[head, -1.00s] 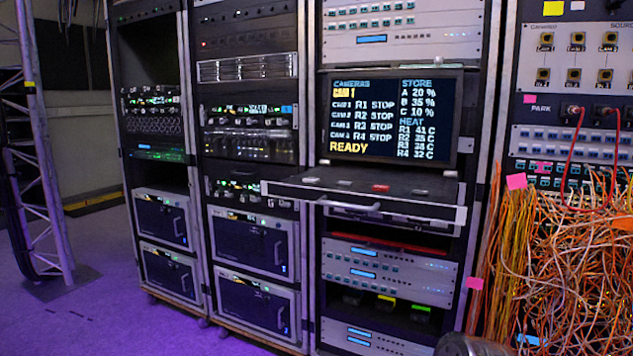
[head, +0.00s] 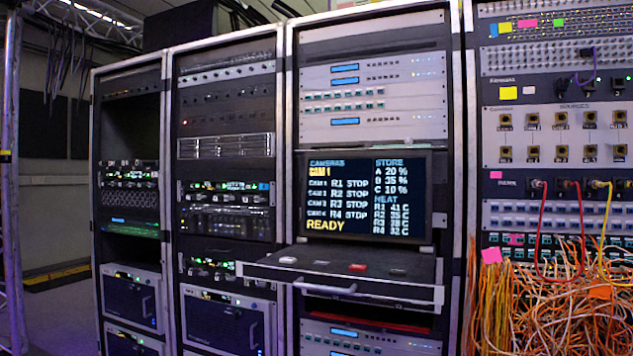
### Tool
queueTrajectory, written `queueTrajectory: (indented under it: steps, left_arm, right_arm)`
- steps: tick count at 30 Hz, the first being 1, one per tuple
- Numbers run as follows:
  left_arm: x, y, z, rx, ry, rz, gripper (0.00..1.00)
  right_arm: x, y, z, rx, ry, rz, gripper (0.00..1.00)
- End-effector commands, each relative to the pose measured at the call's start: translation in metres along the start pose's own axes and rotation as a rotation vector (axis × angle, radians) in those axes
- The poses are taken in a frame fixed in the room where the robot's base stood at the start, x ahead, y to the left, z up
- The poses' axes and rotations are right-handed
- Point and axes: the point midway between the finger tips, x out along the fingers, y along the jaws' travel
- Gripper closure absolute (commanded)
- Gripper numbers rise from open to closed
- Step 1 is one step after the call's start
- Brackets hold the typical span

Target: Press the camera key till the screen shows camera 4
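The screen (head: 366,196) is set in the middle rack above a pulled-out drawer. It reads CAMERAS with CAM 1 in yellow, then a list of cameras R1 to R4 all at STOP, and READY at the bottom. Any labels on the keys are too small to read. Neither of my grippers shows in the head view.
A patch rack (head: 560,150) with a tangle of orange and yellow cables (head: 550,310) stands at the right. Two more equipment racks stand at the left, one with a dark case (head: 222,318). A metal truss (head: 10,200) is at the far left edge.

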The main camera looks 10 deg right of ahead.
Motion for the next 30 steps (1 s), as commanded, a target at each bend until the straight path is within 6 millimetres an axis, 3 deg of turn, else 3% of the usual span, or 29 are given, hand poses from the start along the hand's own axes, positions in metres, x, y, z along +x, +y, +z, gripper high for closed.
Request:
queueTrajectory:
  steps: [15,24,30]
  left_arm:
    - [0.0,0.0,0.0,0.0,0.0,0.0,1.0]
    - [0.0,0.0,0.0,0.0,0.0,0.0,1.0]
    - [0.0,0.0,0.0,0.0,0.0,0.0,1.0]
  right_arm:
    - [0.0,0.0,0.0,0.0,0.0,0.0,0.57]
    - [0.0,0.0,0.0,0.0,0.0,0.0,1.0]
    - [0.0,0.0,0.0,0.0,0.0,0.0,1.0]
